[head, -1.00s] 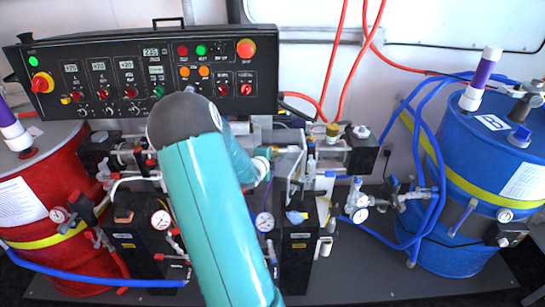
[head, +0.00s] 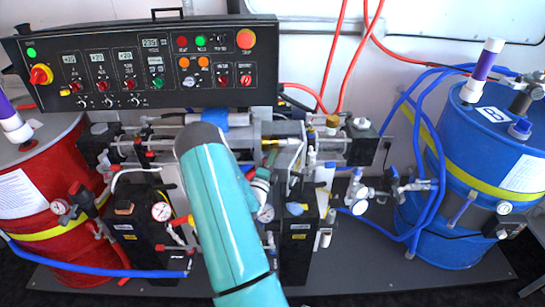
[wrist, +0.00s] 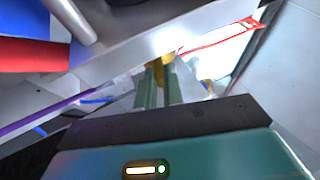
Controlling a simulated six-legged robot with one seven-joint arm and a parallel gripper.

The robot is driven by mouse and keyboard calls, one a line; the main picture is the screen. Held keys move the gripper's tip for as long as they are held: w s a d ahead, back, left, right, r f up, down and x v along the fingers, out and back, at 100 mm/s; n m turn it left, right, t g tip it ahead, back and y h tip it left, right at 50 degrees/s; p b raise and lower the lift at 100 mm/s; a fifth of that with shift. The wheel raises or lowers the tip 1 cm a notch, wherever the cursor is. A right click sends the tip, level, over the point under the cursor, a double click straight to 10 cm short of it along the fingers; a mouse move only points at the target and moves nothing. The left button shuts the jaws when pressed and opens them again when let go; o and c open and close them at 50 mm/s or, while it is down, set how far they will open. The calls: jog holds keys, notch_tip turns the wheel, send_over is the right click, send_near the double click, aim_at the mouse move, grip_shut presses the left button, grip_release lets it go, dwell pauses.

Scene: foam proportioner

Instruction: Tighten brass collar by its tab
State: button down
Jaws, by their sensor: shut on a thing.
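In the wrist view, a small yellow-brass piece (wrist: 168,70), which looks like part of the brass collar or its tab, shows between the tips of my gripper (wrist: 161,72). The two green fingers are close together and shut on it. A pale metal bar crosses just above the fingertips. Most of the collar is hidden, so I cannot tell how far it is turned. In the head view my teal arm covers the middle of the machine, and the fingers and the held brass piece cannot be made out.
A black control panel (head: 140,65) stands above the pump unit. A red drum (head: 40,180) is at left and a blue drum (head: 465,185) at right, with blue hoses (head: 425,150) beside it. Pressure gauges (head: 161,211) and fittings crowd my arm. Grey floor plate (head: 350,282) is clear in front.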

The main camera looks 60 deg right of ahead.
jog(key=shift+f+m+h, duration=0.3)
jog(key=shift+f+h, duration=0.05)
jog(key=shift+h, duration=0.05)
jog(key=shift+d, duration=0.1)
jog(key=c, duration=1.5)
grip_release()
jog(key=v, duration=1.3)
jog(key=shift+w+a+f, duration=0.1)
jog(key=shift+a+f, duration=0.1)
jog(key=shift+a, duration=0.15)
